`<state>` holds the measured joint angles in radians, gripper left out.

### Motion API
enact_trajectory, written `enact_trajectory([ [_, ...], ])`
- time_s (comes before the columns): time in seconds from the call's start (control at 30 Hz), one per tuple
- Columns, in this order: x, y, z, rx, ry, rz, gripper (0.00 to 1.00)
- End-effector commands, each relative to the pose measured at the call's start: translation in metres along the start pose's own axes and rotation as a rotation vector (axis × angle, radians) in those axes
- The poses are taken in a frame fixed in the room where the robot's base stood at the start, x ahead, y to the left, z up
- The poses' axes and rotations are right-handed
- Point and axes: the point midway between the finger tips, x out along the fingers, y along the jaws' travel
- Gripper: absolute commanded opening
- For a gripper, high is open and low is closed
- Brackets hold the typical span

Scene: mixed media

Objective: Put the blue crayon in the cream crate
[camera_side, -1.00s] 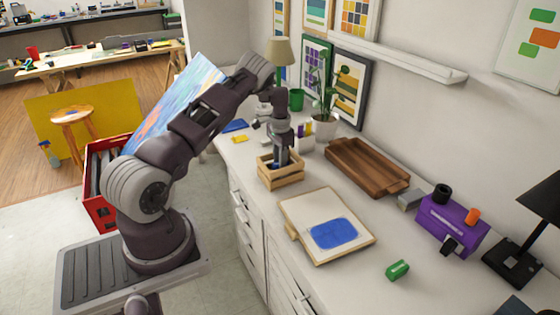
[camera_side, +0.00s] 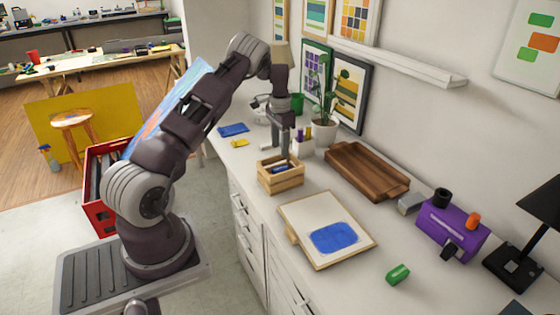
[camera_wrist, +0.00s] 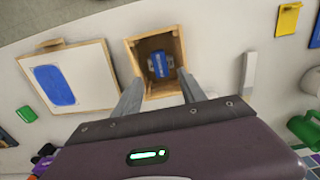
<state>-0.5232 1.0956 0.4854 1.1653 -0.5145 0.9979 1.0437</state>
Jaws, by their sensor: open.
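The cream crate (camera_side: 281,182) is a slatted wooden box on the white counter, left of the middle. It also shows in the wrist view (camera_wrist: 134,58). The blue crayon (camera_side: 281,169) lies inside the crate, and in the wrist view the blue crayon (camera_wrist: 161,65) rests on the crate floor, apart from the fingers. My gripper (camera_side: 284,153) is above the crate. In the wrist view my gripper's two fingers (camera_wrist: 160,88) are spread apart at the near edge of the crate, with nothing between them.
A drawing board with a blue patch (camera_side: 305,215) lies to the right of the crate. Blue (camera_side: 233,130) and yellow (camera_side: 240,143) items lie at the left.

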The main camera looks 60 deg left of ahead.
Motion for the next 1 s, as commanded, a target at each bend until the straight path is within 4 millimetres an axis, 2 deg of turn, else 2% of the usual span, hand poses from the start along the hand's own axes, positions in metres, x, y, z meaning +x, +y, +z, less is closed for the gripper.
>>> enact_trajectory([
  [0.03,-0.012,0.0,0.0,-0.001,0.003,-0.002,0.48],
  [0.1,-0.024,0.0,0.0,-0.001,0.001,-0.001,0.48],
  [0.23,-0.039,0.001,-0.001,-0.002,0.003,0.0,0.48],
  [0.27,-0.045,0.004,-0.001,-0.005,0.008,0.0,0.48],
  [0.33,-0.072,0.021,-0.005,-0.024,0.036,0.001,0.48],
  [0.37,-0.09,0.033,-0.007,-0.035,0.056,0.003,0.48],
  [0.43,-0.139,0.074,-0.006,-0.064,0.109,0.013,0.48],
  [0.53,-0.206,0.148,0.013,-0.086,0.186,0.037,0.48],
  [0.57,-0.224,0.172,0.024,-0.086,0.208,0.045,0.48],
  [0.6,-0.245,0.204,0.042,-0.083,0.237,0.053,0.48],
  [0.63,-0.259,0.227,0.058,-0.078,0.259,0.058,0.48],
  [0.67,-0.27,0.249,0.076,-0.07,0.28,0.062,0.48],
  [0.7,-0.281,0.277,0.103,-0.058,0.307,0.064,0.48],
  [0.77,-0.29,0.313,0.146,-0.037,0.349,0.061,0.48],
  [0.8,-0.29,0.331,0.174,-0.023,0.374,0.055,0.48],
  [0.9,-0.279,0.357,0.231,0.003,0.432,0.033,0.48],
  [1.0,-0.264,0.366,0.265,0.014,0.474,0.013,0.48],
])
